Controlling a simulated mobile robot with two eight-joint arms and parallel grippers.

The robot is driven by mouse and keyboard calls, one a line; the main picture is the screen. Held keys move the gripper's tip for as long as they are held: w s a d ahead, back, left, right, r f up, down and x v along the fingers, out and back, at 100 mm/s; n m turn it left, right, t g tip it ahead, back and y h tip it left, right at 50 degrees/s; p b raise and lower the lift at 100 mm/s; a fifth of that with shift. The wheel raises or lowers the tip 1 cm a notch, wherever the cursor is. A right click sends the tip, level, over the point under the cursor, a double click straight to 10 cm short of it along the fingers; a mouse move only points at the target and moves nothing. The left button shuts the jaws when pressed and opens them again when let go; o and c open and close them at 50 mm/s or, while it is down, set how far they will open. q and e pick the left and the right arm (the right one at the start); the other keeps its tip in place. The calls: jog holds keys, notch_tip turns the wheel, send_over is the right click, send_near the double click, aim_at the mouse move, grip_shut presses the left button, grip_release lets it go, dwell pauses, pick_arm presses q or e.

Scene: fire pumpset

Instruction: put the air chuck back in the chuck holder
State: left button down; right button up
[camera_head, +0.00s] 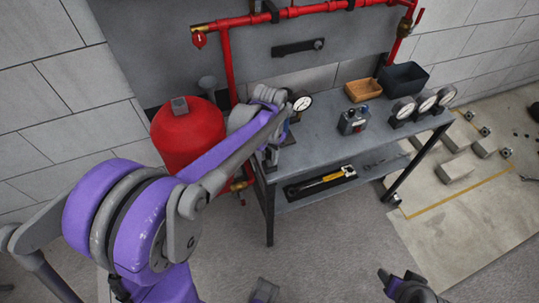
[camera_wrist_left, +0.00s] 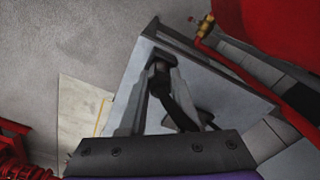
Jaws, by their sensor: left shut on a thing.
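My left gripper (camera_head: 271,158) is over the left end of the grey workbench (camera_head: 330,146), partly hidden by its own arm in the head view. In the left wrist view my left gripper (camera_wrist_left: 160,65) is shut on a dark, slim piece with a thicker head, which looks like the air chuck (camera_wrist_left: 161,80). The head lies between the grey fingers, above the pale bench surface. I cannot make out the chuck holder for certain. My right gripper (camera_head: 402,283) shows in part at the bottom of the head view; its jaws cannot be read.
A red tank (camera_head: 188,135) stands left of the bench, close to my left arm. Red pipes (camera_head: 290,12) run behind.

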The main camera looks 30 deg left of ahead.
aim_at(270, 154)
pick_arm(q)
jog(key=shift+f, duration=0.15)
jog(key=c, duration=0.6)
grip_release()
jog(key=shift+c, duration=0.2)
jog(key=shift+r, duration=0.35)
notch_tip(270, 154, up, 11)
jog(key=p, duration=0.1)
jog(key=s+d+f+n+t, duration=0.1)
jog(key=s+d+f+t, duration=0.1)
jog(key=s, duration=0.6)
jog(key=s+d+f+t, duration=0.3)
jog(key=s+f, duration=0.3)
jog(key=s, duration=0.2)
jog(key=shift+s+d+f+n, duration=0.3)
jog(key=shift+s+d+n, duration=0.1)
jog(key=shift+d, duration=0.5)
